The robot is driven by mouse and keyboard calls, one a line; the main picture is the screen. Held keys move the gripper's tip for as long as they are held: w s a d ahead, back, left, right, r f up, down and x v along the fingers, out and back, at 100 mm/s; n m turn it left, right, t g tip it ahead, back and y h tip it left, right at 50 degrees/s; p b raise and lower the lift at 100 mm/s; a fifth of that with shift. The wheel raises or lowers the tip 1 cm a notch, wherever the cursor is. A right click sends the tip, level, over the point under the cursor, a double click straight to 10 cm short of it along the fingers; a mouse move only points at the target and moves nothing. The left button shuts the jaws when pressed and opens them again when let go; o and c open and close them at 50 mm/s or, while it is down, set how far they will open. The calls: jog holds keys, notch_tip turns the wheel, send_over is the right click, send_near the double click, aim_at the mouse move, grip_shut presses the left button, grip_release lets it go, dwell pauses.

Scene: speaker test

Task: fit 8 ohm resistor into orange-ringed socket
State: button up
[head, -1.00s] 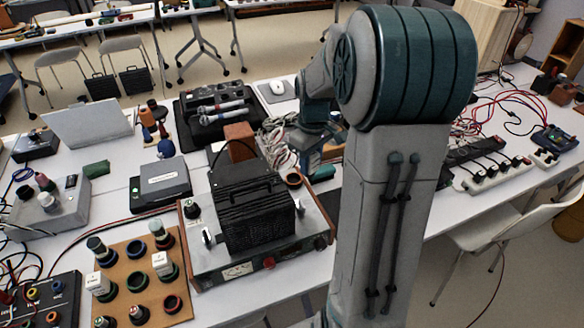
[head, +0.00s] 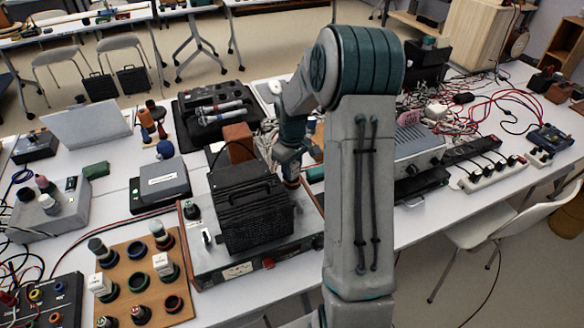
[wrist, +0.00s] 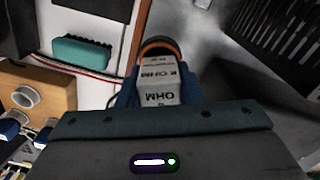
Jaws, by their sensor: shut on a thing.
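A white block resistor (wrist: 160,82) with "OHM" printed on it shows in the wrist view; its number is hard to read. My gripper (wrist: 158,92) is shut on it, with blue fingers on either side. The orange-ringed socket (wrist: 158,42) shows just beyond the resistor's far end. I cannot tell whether the resistor is in it or only above it. In the head view my gripper (head: 291,172) points down at the right rear of the wood-sided unit (head: 240,272), over the socket's place. The resistor and most of the socket are hidden there.
A black finned box (head: 245,212) stands on the unit, close left of my gripper. A brown board (head: 122,262) with several ringed sockets and white blocks lies at front left. A red-brown block (head: 238,143) and loose cables are behind.

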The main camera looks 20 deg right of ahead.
jog(key=shift+f, duration=0.3)
jog(key=o, duration=1)
